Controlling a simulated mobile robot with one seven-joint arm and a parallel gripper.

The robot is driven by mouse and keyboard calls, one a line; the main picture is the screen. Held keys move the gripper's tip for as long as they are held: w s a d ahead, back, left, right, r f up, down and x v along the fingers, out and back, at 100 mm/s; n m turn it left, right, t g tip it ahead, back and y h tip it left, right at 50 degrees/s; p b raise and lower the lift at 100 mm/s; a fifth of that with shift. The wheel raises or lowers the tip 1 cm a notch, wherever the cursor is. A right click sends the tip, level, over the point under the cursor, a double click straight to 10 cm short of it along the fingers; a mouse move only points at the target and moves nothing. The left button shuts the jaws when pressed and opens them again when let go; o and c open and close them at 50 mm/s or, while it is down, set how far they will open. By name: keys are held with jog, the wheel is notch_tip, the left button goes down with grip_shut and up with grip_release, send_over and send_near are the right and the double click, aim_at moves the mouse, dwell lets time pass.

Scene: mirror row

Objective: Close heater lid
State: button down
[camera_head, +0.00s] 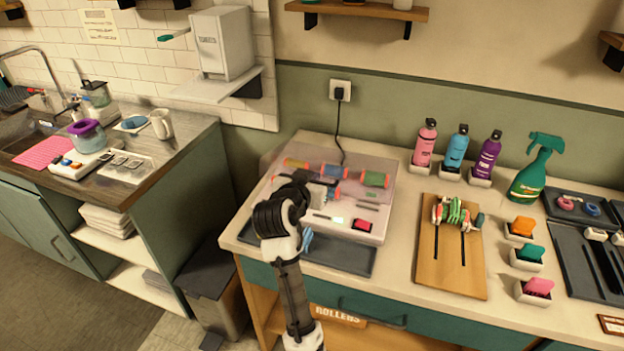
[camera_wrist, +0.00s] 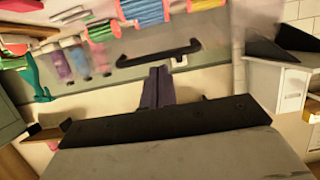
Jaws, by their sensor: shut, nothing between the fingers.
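The roller heater (camera_head: 345,228) is a pale box on the counter, with several coloured rollers inside and a small red panel at its front. Its clear, pinkish lid (camera_head: 389,165) spans the rollers; I cannot tell from here whether it is fully down. In the wrist view a dark bar handle (camera_wrist: 160,54) shows, with striped rollers (camera_wrist: 145,12) beyond it. My gripper (camera_head: 304,178) is over the left-middle part of the heater and hides some of it. In the wrist view my gripper's fingers (camera_wrist: 158,70) are together and empty, close to the handle; contact is unclear.
A dark tray (camera_head: 345,259) lies along the heater's front. A wooden board (camera_head: 435,270) with clips is to the right. Several bottles (camera_head: 457,150) and a green spray bottle (camera_head: 533,170) stand behind. A power cord (camera_head: 341,125) runs from the wall socket.

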jog(key=shift+s+a+f+t+h+b, duration=0.15)
jog(key=shift+f+t+b, duration=0.3)
jog(key=shift+b, duration=0.6)
jog(key=shift+s+f+t+h+b, duration=0.15)
jog(key=shift+f+b, duration=0.55)
jog(key=shift+b, duration=0.4)
jog(key=shift+s+a+f+t+b, duration=0.15)
jog(key=shift+f+t+b, duration=0.3)
jog(key=shift+b, duration=0.6)
jog(key=f+b, duration=0.1)
jog(key=s+f+b, duration=0.1)
jog(key=f, duration=0.1)
jog(key=f+b, duration=0.1)
jog(key=shift+s+a+f, duration=0.1)
jog(key=shift+s+f, duration=0.05)
jog(key=shift+s, duration=0.1)
